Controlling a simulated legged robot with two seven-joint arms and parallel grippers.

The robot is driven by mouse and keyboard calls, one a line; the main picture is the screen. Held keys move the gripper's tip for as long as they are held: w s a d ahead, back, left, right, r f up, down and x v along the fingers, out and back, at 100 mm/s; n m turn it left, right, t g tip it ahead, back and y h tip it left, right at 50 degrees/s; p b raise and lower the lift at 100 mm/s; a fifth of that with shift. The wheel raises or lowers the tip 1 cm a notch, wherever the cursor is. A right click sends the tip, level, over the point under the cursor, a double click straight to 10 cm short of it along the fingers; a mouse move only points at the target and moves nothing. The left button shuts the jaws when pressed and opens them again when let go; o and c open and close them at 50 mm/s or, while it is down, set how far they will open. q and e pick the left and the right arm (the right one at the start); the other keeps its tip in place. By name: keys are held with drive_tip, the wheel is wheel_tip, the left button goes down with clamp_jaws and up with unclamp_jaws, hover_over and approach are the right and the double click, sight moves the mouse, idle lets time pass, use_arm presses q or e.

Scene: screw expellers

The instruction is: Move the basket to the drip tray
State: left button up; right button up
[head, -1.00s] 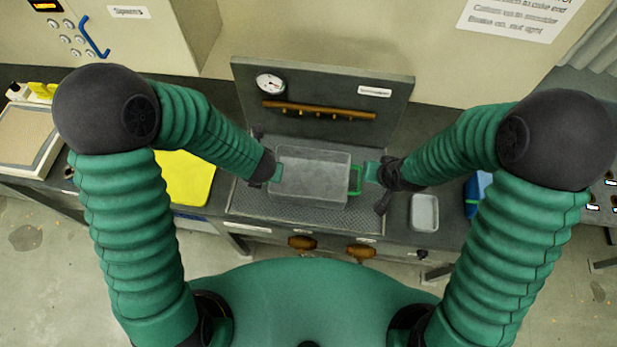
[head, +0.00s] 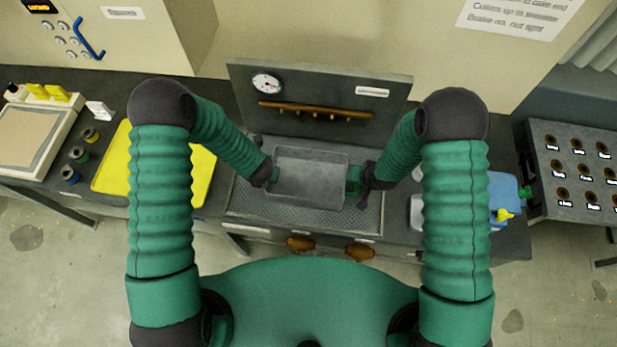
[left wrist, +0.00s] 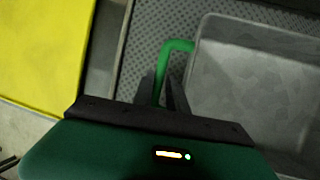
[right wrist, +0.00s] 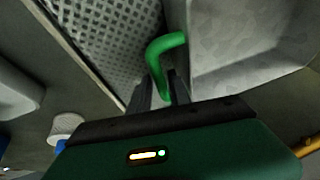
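The basket looks empty.
A panel with a gauge (head: 267,83) and brown bar stands behind the tray. A yellow board (head: 112,172) lies left. A blue container (head: 503,190) stands right, partly behind my right arm. Brown knobs (head: 300,243) are on the bench front.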

use_arm(q)
drive_tip(key=shift+s+d+r, duration=0.1)
use_arm(e)
drive_tip(key=shift+s+d, duration=0.1)
use_arm(q)
drive_tip(key=shift+c, duration=0.8)
use_arm(e)
drive_tip(key=shift+r, duration=0.1)
drive_tip(key=shift+c, duration=0.6)
use_arm(q)
clamp_jaws()
use_arm(e)
drive_tip(key=shift+c, duration=1.3)
clamp_jaws()
use_arm(q)
drive_tip(key=shift+s, duration=0.15)
